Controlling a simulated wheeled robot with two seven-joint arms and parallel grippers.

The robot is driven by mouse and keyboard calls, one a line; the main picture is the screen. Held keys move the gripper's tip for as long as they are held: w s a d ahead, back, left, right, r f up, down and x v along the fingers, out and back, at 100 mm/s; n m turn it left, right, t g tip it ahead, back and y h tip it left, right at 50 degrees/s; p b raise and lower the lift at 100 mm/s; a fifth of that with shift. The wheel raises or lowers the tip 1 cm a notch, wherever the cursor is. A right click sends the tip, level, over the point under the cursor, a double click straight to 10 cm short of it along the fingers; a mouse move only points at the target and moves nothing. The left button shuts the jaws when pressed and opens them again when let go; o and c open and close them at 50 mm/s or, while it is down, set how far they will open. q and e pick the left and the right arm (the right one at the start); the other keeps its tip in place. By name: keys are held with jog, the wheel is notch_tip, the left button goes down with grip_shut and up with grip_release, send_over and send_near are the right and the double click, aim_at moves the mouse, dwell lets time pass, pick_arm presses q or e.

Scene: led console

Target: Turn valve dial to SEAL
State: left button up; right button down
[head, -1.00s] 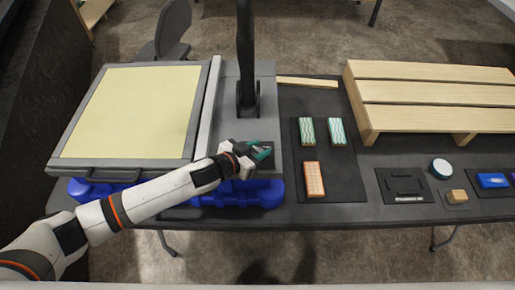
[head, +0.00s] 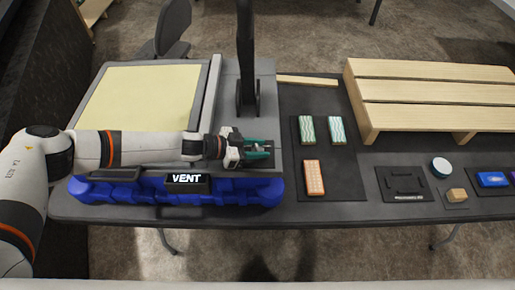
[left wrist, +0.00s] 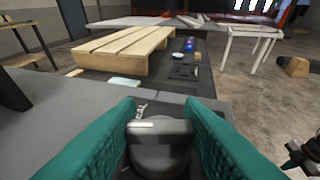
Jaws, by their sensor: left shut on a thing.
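My left gripper (head: 263,148) has teal fingers and reaches over the right part of the grey console (head: 265,84), near its front edge. In the left wrist view the valve dial (left wrist: 160,155) is a dark round knob with a raised bar and a pale stripe on the bar. The two teal fingers stand on either side of the bar, shut on it. A black display (head: 187,179) on the console's blue front reads VENT.
A pale yellow panel (head: 150,95) covers the console's left part, and a black post (head: 245,50) rises behind the gripper. To the right are a dark mat (head: 320,182) with several small blocks, a wooden pallet (head: 430,92) and a white round item (head: 441,167).

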pick_arm(q)
jog(key=shift+w+f+m+g+b, duration=0.1)
jog(key=shift+w+m+g+b, duration=0.05)
jog(key=shift+m+g+b, duration=0.35)
jog(key=m+g+y+b, duration=0.1)
jog(key=m+g+b, duration=0.4)
jog(key=b, duration=0.4)
jog(key=m+g+y+b, duration=0.1)
jog(key=m+g+b, duration=0.4)
jog(key=b, duration=0.4)
jog(key=shift+f+g+y, duration=0.15)
jog(key=shift+g+y, duration=0.25)
jog(key=shift+g, duration=0.3)
jog(key=shift+r+m+g+y+b, duration=0.2)
jog(key=shift+m+g+y+b, duration=0.2)
jog(key=shift+m+b, duration=0.3)
jog(key=o, duration=1)
jog(key=shift+s, duration=0.2)
jog(key=shift+r, duration=0.1)
